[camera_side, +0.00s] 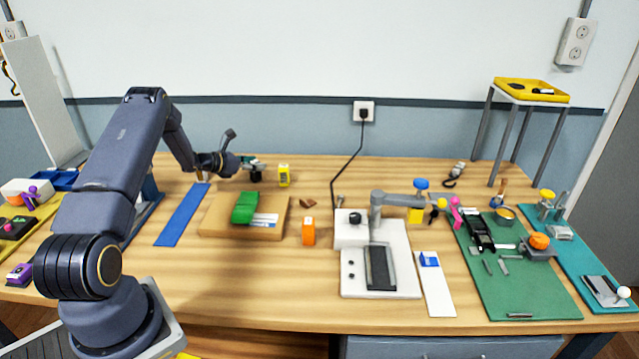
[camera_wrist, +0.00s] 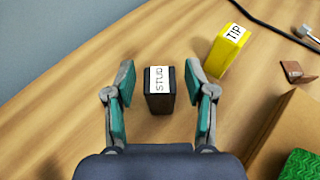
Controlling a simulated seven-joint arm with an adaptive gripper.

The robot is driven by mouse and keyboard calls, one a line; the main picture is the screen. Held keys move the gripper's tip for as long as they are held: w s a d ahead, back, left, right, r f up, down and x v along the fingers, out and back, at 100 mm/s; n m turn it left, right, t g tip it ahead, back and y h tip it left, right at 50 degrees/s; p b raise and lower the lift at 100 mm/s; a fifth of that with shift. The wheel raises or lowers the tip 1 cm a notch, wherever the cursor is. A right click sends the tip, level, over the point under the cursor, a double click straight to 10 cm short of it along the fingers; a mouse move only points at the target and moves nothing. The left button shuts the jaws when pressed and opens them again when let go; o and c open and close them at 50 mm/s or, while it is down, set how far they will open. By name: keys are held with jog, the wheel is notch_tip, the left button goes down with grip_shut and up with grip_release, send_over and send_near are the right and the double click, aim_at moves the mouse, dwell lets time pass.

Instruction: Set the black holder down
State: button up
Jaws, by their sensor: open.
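The black holder (camera_wrist: 160,98), with a white label reading STUD, stands upright on the wooden table in the wrist view. My gripper (camera_wrist: 162,85) is open, with one teal-padded finger on each side of the holder and a visible gap on both sides. In the side view my gripper (camera_side: 257,163) is low at the back left of the table, and the small dark holder (camera_side: 256,177) shows just under it. The holder's lower part is partly hidden in the wrist view by its own height and angle.
A yellow block labelled TIP (camera_wrist: 229,50) stands close to the right finger. A cardboard box (camera_side: 215,222) with a green strap bundle (camera_side: 244,207) lies nearer the front. A blue strip (camera_side: 183,215) lies to the left. An orange block (camera_side: 308,231) stands right of the box.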

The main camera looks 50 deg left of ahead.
jog(key=v, duration=1.1)
jog(key=w+d+r+m+g+h, duration=0.25)
jog(key=d+r+m, duration=0.3)
jog(key=d, duration=0.35)
jog(key=w+d+r+m+g+h, duration=0.1)
jog(key=w+d+r+m+h, duration=0.2)
jog(key=d+r, duration=0.4)
jog(key=s+d+r+m+g, duration=0.25)
jog(key=d+m, duration=0.25)
jog(key=d, duration=0.3)
jog(key=s+d+r+m+g, duration=0.1)
jog(key=s+d+r+m, duration=0.15)
jog(key=d+m, duration=0.35)
jog(key=s+d+r+m+y, duration=0.1)
jog(key=s+d+m+y, duration=0.1)
jog(key=s+d+m, duration=0.3)
jog(key=s+d+r+m+g+y, duration=0.1)
jog(key=s+d+m, duration=0.4)
jog(key=s+m, duration=0.6)
jog(key=s+r+y, duration=0.1)
jog(key=s+y, duration=0.1)
jog(key=s, duration=0.1)
jog(key=shift+s+d+r, duration=0.15)
jog(key=shift+r, duration=0.1)
